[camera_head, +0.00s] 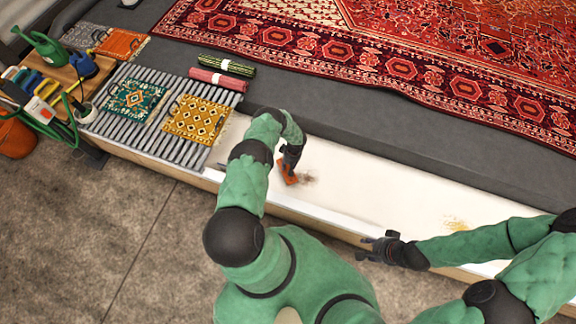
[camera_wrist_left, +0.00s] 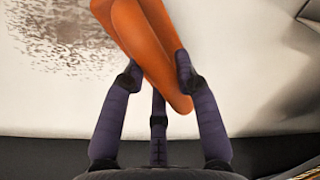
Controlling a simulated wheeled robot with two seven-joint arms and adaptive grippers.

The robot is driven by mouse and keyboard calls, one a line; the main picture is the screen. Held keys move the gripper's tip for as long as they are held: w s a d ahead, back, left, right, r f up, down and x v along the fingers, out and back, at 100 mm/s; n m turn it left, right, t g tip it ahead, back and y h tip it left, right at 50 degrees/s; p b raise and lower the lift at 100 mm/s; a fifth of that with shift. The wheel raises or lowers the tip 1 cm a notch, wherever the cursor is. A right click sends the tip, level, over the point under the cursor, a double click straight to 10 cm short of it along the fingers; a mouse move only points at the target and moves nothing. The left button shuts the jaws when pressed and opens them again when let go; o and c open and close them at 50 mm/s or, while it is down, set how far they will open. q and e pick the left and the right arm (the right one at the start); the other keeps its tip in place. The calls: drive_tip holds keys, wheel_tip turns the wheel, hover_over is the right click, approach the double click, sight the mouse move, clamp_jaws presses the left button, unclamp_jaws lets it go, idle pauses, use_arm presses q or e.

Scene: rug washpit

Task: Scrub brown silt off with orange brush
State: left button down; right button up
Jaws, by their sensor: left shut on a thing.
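My left gripper (camera_head: 290,156) is shut on the orange brush (camera_head: 288,172) over the white surface. In the left wrist view the fingers (camera_wrist_left: 157,80) close around the smooth orange handle of the brush (camera_wrist_left: 150,50); its bristles do not show. A patch of brown silt (camera_head: 308,180) lies on the white surface just right of the brush. It also shows as speckled brown silt (camera_wrist_left: 75,38) left of the brush in the left wrist view. My right gripper (camera_head: 368,250) is at the front edge of the white surface, empty-looking; its finger opening is too small to judge.
A yellow stain (camera_head: 455,224) lies farther right on the white surface (camera_head: 385,195). A large red rug (camera_head: 400,70) covers the grey area behind. A slatted rack with a teal mat (camera_head: 137,100) and a yellow mat (camera_head: 195,119) stands at left, near rolled textiles (camera_head: 218,80).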

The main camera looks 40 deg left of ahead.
use_arm(q)
drive_tip(key=shift+f, duration=0.35)
drive_tip(key=shift+d, duration=0.1)
